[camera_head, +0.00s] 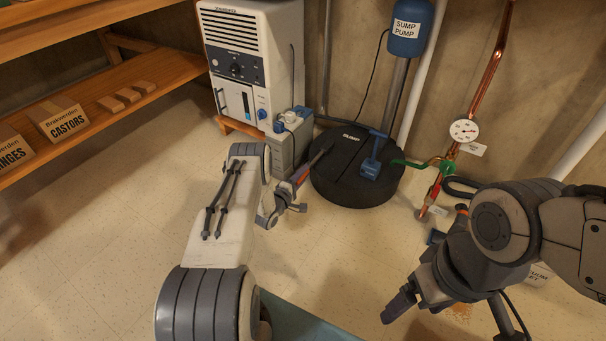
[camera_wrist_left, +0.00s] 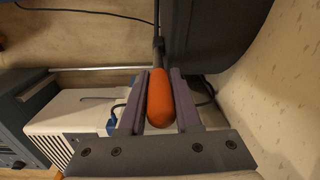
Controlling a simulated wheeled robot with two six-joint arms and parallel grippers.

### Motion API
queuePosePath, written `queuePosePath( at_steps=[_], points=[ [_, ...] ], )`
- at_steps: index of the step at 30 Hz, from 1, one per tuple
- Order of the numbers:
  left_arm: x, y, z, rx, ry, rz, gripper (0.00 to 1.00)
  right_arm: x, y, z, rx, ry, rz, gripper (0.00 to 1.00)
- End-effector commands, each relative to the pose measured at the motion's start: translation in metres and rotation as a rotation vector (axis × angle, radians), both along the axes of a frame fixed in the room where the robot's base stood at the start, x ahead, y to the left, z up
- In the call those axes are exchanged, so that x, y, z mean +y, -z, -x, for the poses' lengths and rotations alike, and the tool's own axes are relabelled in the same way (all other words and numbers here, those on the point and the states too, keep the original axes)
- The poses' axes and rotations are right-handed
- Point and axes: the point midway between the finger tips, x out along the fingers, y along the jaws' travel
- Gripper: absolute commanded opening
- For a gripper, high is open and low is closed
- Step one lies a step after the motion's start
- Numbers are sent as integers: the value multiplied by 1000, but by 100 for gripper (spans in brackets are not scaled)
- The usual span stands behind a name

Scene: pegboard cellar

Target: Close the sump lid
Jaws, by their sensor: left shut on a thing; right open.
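The round black sump (camera_head: 335,170) stands on the floor at the upper middle, with "SUMP" lettered on its top. Its top looks nearly level; I cannot tell whether the lid is fully seated. My left gripper (camera_head: 300,178) is just left of the sump, shut on an orange handle (camera_wrist_left: 160,98). A dark shaft runs from the handle toward the sump rim; whether its tip touches is unclear. In the left wrist view the sump's dark side (camera_wrist_left: 215,35) is beyond the fingers. My right gripper (camera_head: 418,302) is open, low on the right, away from the sump.
A white dehumidifier-like unit (camera_head: 250,60) and grey box (camera_head: 290,145) stand left. Copper pipe with a gauge (camera_head: 464,130) and green valve (camera_head: 446,167) is right. Floor lies clear at left.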

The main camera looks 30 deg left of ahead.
Motion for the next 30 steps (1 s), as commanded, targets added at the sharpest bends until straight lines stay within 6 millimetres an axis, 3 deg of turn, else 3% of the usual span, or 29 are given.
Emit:
queuePosePath(
  at_steps=[5, 6, 8, 9, 20, 30],
  points=[
    [-3, 2, -1, 7, 7, -3, 0, 0, 1, 0, 0, 0, 0, 85],
    [-3, 2, -1, 7, 8, -3, 36, 0, 1, 0, 0, 0, 0, 85],
    [-3, 2, -1, 7, 7, -3, 59, 0, 1, 0, 0, 0, 0, 85],
    [-2, 2, -1, 6, 7, -3, 62, 0, 1, 0, 0, 0, 0, 85],
    [1, 0, 5, 5, 1, -1, 62, 0, -4, 0, 0, 0, 0, 85],
    [6, -6, 65, 8, 0, 0, 62, 0, -44, 0, 0, 0, 0, 85]
  ],
)
